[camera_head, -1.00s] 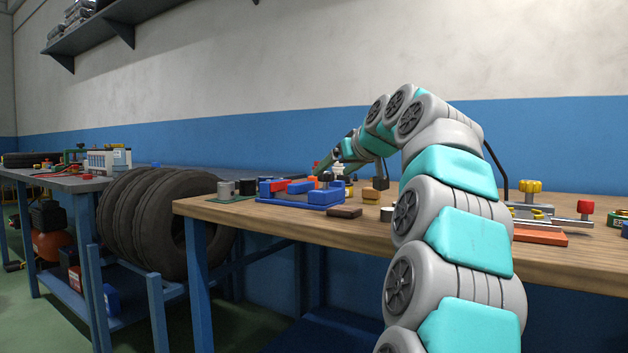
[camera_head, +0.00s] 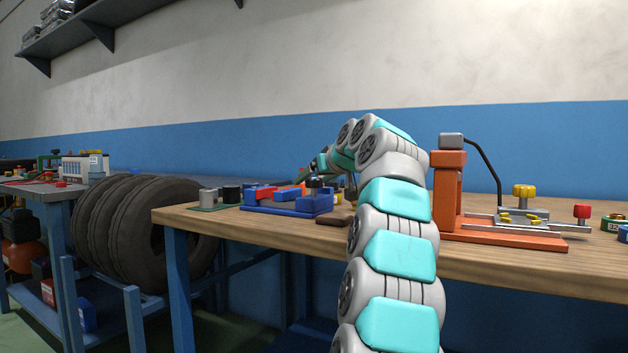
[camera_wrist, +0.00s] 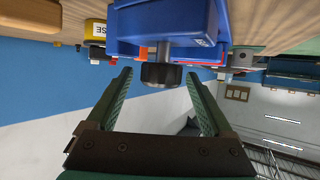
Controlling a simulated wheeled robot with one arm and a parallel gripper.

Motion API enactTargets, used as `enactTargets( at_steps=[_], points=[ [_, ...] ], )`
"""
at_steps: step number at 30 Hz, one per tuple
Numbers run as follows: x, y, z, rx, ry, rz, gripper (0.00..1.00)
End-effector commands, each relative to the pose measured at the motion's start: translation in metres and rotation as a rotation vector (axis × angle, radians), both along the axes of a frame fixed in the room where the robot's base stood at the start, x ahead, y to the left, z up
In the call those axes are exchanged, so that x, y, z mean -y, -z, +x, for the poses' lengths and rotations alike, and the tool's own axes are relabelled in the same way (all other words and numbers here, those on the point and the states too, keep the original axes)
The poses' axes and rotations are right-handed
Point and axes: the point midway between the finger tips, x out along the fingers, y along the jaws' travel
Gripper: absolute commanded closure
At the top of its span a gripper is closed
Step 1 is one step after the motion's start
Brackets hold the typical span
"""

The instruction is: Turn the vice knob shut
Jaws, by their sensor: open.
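The blue vice (camera_head: 317,206) stands on the wooden bench left of my arm. In the wrist view its blue body (camera_wrist: 165,22) fills the upper middle, upside down. The dark round knob (camera_wrist: 161,75) sticks out from it on a grey shaft. It also shows in the head view as a small dark knob (camera_head: 314,183). My green gripper (camera_wrist: 159,82) is open, with one finger on each side of the knob and a visible gap on both sides. In the head view my gripper (camera_head: 304,174) is small and partly hidden among the vice parts.
An orange fixture (camera_head: 448,190) with yellow and red knobs stands right of my arm on the bench (camera_head: 500,262). A dark brown block (camera_head: 333,221) lies at the bench front. Grey and dark cylinders (camera_head: 208,196) stand left of the vice. Tires (camera_head: 130,225) stand beyond the bench's left end.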

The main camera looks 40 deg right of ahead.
Motion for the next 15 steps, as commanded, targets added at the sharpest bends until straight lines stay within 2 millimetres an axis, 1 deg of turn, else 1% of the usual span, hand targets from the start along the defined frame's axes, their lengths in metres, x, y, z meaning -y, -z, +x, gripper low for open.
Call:
enactTargets(
  at_steps=[3,9,15],
  points=[
    [0.0005,0.001,0.003,0.001,0.0,0.0,0.15],
    [0.0002,0.0008,0.0029,0.001,0.0,0.0,0.16],
    [0.0001,0.0007,0.0028,0.001,0.0,0.0,0.38]
  ],
)
